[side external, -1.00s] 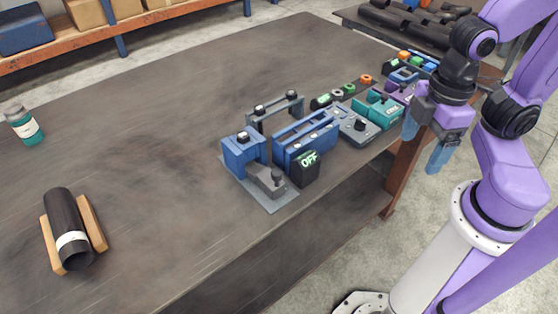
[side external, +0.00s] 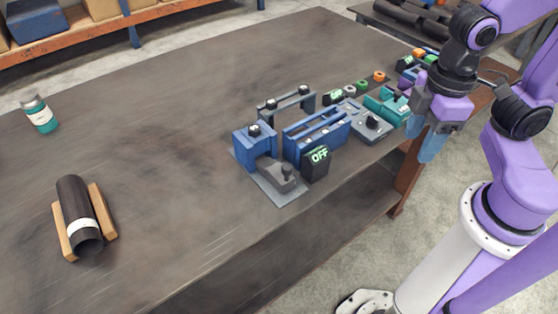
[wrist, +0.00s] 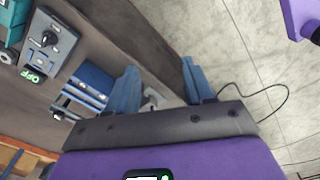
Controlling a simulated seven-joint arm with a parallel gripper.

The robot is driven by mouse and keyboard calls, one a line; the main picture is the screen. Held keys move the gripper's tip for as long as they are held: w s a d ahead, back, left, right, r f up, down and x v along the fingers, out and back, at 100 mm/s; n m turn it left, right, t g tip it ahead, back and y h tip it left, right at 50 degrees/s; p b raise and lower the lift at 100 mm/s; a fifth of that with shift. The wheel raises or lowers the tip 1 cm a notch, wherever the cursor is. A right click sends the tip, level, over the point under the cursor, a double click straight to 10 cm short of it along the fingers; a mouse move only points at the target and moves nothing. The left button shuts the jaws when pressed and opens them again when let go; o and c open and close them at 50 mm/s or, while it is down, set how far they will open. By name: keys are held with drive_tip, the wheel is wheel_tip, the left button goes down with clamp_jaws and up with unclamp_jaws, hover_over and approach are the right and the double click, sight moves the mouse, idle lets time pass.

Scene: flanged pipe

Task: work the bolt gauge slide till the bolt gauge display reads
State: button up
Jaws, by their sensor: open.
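A blue slotted block with rails (side external: 318,130) stands on the table in the side view, with a black display (side external: 319,156) reading "OFF" in front of it. Beside it is a blue clamp-like block with a grey sliding piece (side external: 277,172) and a small dark knob. I cannot tell for sure which of these is the bolt gauge slide. My gripper (side external: 423,138) is open and empty, off the table's right edge and apart from these devices. In the wrist view its two blue fingers (wrist: 160,85) are spread, with a blue railed block (wrist: 85,90) to their left.
A grey box with a black knob (side external: 372,123) and a teal device (side external: 388,105) stand near the table's right edge. A dark pipe (side external: 76,215) lies in a wooden cradle at the left. The table's middle left is clear.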

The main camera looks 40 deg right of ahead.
sight(286, 165)
drive_tip(key=w+a+r+m, duration=0.3)
drive_tip(key=w+a+m, duration=0.1)
drive_tip(key=w+a, duration=0.45)
drive_tip(key=w+a+r+m, duration=0.3)
drive_tip(key=w+a+m, duration=0.2)
drive_tip(key=w+a, duration=0.3)
drive_tip(key=f, duration=0.6)
drive_tip(key=w+f, duration=0.1)
drive_tip(key=f, duration=1)
drive_tip(key=shift+w+d+f, duration=0.25)
drive_tip(key=shift+d+f, duration=0.1)
drive_tip(key=shift+f, duration=0.05)
clamp_jaws()
drive_tip(key=shift+w, duration=0.1)
